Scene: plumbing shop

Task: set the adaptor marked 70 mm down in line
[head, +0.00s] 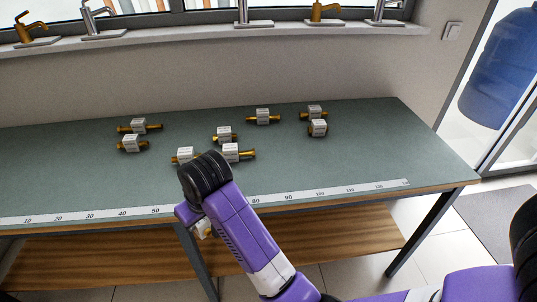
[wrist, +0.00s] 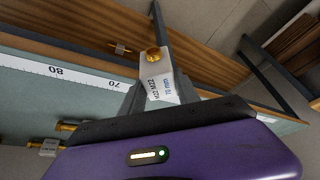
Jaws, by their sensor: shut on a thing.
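The held adaptor (wrist: 158,82) is a white-labelled block with a brass end facing the wrist camera. Its small print appears to read 70 mm. My gripper (wrist: 160,92) is shut on it, a grey finger on either side. In the wrist view it hangs near the table's front edge, by the 70 mark of the white scale strip (wrist: 55,71). In the head view my arm hides most of the gripper and the strip around 60 and 70; a bit of brass (head: 204,231) shows below the wrist. I cannot tell whether the adaptor touches anything.
Several other labelled brass adaptors stand on the green table (head: 70,180), such as one at the back (head: 263,117) and one just behind my wrist (head: 233,152). A small brass piece (wrist: 119,48) lies lower down, seemingly on the wooden shelf (head: 110,262). The table's right part is clear.

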